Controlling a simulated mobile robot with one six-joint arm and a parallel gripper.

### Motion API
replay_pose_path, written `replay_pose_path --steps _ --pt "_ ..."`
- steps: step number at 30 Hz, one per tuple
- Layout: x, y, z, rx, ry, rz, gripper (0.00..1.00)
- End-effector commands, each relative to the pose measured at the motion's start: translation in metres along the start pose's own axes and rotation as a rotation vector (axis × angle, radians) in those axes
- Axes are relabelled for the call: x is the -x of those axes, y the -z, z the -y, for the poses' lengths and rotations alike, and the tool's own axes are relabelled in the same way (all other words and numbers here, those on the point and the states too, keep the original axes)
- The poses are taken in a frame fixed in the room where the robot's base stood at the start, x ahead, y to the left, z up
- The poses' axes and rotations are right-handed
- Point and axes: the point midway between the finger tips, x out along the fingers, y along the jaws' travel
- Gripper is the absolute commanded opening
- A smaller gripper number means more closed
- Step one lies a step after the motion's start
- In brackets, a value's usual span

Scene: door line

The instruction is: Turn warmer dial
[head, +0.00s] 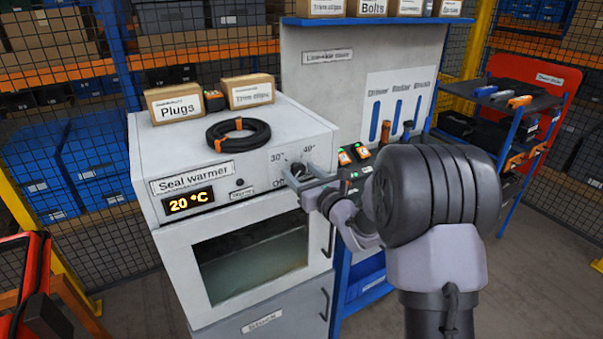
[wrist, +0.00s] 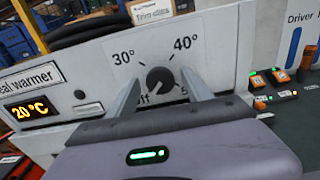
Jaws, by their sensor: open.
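The seal warmer (head: 240,160) is a white cabinet with a glass-fronted door and an orange display (head: 189,201) reading 20 °C. Its black dial (wrist: 160,80) sits on the front panel, with marks for 30°, 40° and off around it. In the head view the dial (head: 298,170) shows just beyond my fingers. My gripper (wrist: 160,85) is open, with one finger on each side of the dial in the wrist view. I cannot tell whether either finger touches it. The dial's pointer line leans to the lower left, towards off. It also shows in the head view, my gripper (head: 311,182) at the panel.
A black cable coil (head: 238,134) and boxes labelled Plugs (head: 174,103) and Trim clips (head: 249,91) lie on the warmer's top. A tool rack (head: 515,100) stands farther right.

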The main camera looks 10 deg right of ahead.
Motion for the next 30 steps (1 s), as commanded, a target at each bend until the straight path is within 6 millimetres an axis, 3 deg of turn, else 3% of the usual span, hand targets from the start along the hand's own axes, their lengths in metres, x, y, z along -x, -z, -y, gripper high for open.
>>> replay_pose_path --steps 3,12,22,30 --pt "0.0003 -0.0001 0.0001 0.000 0.000 0.000 0.55" --pt "0.0005 -0.0003 0.0001 0.000 0.000 0.001 0.00" --pt "0.0005 0.0027 0.0003 -0.058 0.000 0.002 0.00" --pt "0.0003 0.0057 0.0004 -0.255 0.000 0.005 0.00"
